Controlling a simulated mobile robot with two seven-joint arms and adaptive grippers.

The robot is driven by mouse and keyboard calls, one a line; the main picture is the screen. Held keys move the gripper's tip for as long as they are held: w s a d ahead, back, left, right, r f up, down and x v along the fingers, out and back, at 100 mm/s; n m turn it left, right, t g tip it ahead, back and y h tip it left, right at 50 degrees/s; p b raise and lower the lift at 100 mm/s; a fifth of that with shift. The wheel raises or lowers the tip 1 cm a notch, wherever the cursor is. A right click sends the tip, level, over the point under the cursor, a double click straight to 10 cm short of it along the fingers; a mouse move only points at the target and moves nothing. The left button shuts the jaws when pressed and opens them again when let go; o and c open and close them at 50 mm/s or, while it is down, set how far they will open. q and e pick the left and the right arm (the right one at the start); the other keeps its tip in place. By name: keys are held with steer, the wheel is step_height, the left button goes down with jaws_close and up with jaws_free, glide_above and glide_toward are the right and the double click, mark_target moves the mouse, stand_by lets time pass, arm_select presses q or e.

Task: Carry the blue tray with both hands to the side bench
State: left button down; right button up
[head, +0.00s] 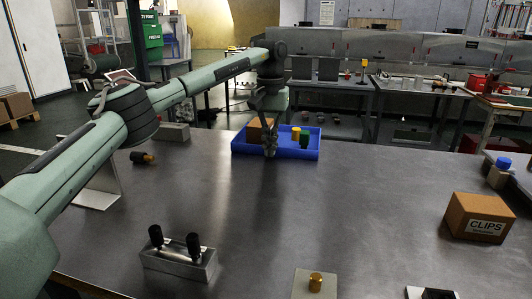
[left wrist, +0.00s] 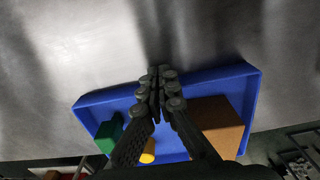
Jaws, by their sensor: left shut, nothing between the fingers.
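The blue tray (head: 300,154) sits on the far part of the grey metal table. It holds a brown box (head: 256,131), a yellow cylinder (head: 296,133) and a green block (head: 304,141). My left gripper (head: 270,150) points down at the tray's near wall, its fingers shut with nothing between them. In the left wrist view the shut fingertips (left wrist: 160,73) overlap the near rim of the tray (left wrist: 110,99), between the green block (left wrist: 109,136) and the brown box (left wrist: 215,121). I cannot tell whether they touch the wall. My right gripper is out of view.
A metal fixture with black knobs (head: 180,260), a plate with a brass knob (head: 315,285) and a CLIPS carton (head: 478,217) stand on the table. A dark cylinder (head: 143,157) lies left of the tray. The table's middle is clear. Another bench (head: 335,84) stands behind.

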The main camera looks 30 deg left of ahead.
arm_select(q)
steer(key=shift+w+a, duration=0.3)
steer(key=shift+w, duration=0.65)
steer(key=shift+w+a, duration=0.25)
steer(key=shift+w, duration=0.7)
